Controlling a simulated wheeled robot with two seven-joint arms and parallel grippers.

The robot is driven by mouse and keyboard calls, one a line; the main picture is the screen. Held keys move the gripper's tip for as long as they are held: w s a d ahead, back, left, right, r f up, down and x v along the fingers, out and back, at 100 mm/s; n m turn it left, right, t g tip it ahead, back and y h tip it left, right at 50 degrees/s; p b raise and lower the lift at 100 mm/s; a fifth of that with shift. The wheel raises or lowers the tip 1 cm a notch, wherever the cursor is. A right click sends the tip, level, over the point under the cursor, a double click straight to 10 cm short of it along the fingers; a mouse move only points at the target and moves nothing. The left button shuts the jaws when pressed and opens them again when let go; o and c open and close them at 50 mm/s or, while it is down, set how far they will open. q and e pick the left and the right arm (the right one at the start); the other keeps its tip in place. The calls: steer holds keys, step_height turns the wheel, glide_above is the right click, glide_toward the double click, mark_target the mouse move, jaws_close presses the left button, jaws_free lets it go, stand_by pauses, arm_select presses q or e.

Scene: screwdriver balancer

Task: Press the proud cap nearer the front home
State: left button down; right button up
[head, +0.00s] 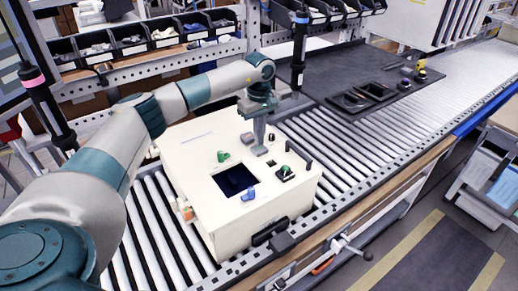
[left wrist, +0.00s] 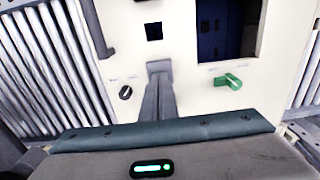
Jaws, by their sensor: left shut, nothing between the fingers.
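A cream box (head: 205,222) stands on the roller conveyor, with controls on its top. I cannot tell for sure which parts are the proud caps. A dark upright knob (head: 271,138) is just right of my left gripper (head: 259,151), and a dark post (head: 308,166) is near the right edge. In the left wrist view the gripper (left wrist: 159,68) is shut and empty, its tips over bare panel. There, a black knob (left wrist: 125,92) lies left of the fingers and a small black square (left wrist: 154,31) beyond the tips. Contact with the panel is unclear.
The top also carries a dark screen opening (head: 236,180), a green lever (head: 222,156), a blue knob (head: 248,194) and a green-and-black switch (head: 286,173). A dark mat (head: 340,75) with trays lies behind. Rollers (head: 400,125) to the right are clear.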

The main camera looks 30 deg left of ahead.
arm_select(q)
steer(key=shift+r+p, duration=0.65)
steer(key=shift+r, duration=1.15)
